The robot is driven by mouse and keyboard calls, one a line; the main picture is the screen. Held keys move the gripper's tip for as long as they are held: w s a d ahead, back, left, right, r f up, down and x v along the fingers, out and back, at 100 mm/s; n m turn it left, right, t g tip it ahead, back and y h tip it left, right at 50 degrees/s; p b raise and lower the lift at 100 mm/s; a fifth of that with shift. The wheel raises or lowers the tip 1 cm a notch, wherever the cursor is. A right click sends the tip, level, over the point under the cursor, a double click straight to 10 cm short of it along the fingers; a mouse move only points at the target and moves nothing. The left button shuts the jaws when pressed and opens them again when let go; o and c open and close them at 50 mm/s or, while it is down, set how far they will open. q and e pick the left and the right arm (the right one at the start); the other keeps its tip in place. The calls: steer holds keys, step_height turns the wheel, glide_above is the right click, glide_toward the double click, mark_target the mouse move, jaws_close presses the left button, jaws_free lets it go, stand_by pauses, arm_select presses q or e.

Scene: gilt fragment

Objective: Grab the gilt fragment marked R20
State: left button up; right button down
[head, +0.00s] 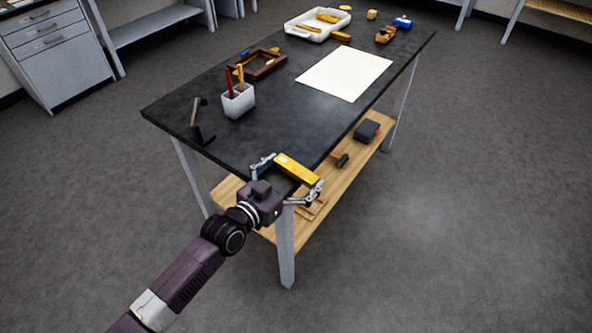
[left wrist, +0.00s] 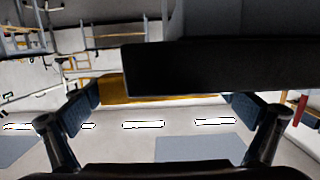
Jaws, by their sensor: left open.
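A long gilt fragment (head: 297,169) lies at the near corner of the black-topped table. It has a small pale mark at its left end, too small to read, so I cannot confirm R20. My left gripper (head: 290,177) is open at this corner, with one finger near each end of the fragment. In the left wrist view the fragment (left wrist: 145,88) spans the gap between the open fingers (left wrist: 163,103). A dark slab edge hides part of it there. I cannot tell whether either finger touches it. My right gripper is not in view.
A white tray (head: 300,30) and other gilt pieces are at the far end. A wooden shelf (head: 343,180) is below.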

arm_select(q)
steer(key=shift+c, duration=0.3)
steer(key=c, duration=0.7)
steer(key=shift+c, duration=0.2)
